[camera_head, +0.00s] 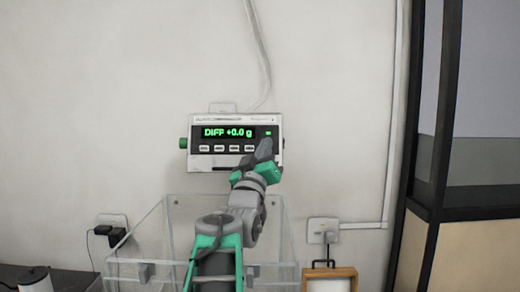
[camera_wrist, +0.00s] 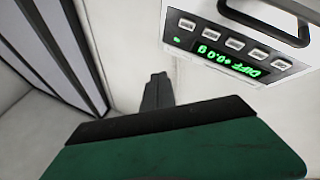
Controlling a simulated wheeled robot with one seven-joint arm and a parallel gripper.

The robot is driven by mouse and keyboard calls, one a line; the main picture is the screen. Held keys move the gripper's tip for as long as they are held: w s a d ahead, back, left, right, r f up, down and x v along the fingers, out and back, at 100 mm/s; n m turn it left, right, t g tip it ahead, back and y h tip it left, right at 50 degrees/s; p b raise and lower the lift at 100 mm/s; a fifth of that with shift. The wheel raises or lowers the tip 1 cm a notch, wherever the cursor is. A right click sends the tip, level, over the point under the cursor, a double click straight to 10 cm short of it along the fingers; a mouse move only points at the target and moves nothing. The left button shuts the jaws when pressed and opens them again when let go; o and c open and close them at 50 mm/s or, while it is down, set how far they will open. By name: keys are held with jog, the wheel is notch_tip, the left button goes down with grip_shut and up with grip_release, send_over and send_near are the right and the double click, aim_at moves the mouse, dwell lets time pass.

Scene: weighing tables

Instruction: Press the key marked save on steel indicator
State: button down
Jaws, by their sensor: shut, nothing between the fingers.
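The steel indicator (camera_head: 190,160) hangs on the wall, with a lit green display (camera_head: 228,132) reading "DIFF +0.0 g". Under the display, several pale keys (camera_head: 219,149) form a row. Their labels are too small to read, so I cannot tell which is save. My gripper (camera_head: 265,147) is shut and empty, in front of the indicator's right end, hiding the right end of the key row. In the wrist view the indicator (camera_wrist: 290,80) is upside down at upper right, its whole key row (camera_wrist: 235,43) visible. My shut fingers (camera_wrist: 157,92) are apart from the keys there.
A clear-walled box (camera_head: 130,270) stands below the indicator, behind my arm. A wall socket (camera_head: 322,230) and a wooden-framed box (camera_head: 330,273) are at lower right. A dark-framed cabinet (camera_head: 440,150) stands at right. The wall left of the indicator is clear.

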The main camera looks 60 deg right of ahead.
jog(key=w+d+f+p, duration=0.2)
jog(key=w+d, duration=0.2)
jog(key=d, duration=0.3)
jog(key=shift+d+f+p, duration=0.25)
jog(key=shift+p, duration=0.1)
jog(key=shift+w+d+f, duration=0.1)
dwell(1.8)
jog(key=shift+w+d+b, duration=0.1)
jog(key=shift+d+b, duration=0.15)
jog(key=shift+b, duration=0.1)
jog(key=shift+w+d+f, duration=0.15)
jog(key=shift+d, duration=0.2)
dwell(0.4)
jog(key=shift+a+b, duration=0.1)
jog(key=shift+b, duration=0.25)
jog(key=shift+s+a+r+b, duration=0.25)
jog(key=shift+s+a+b, duration=0.1)
jog(key=shift+a+b, duration=0.25)
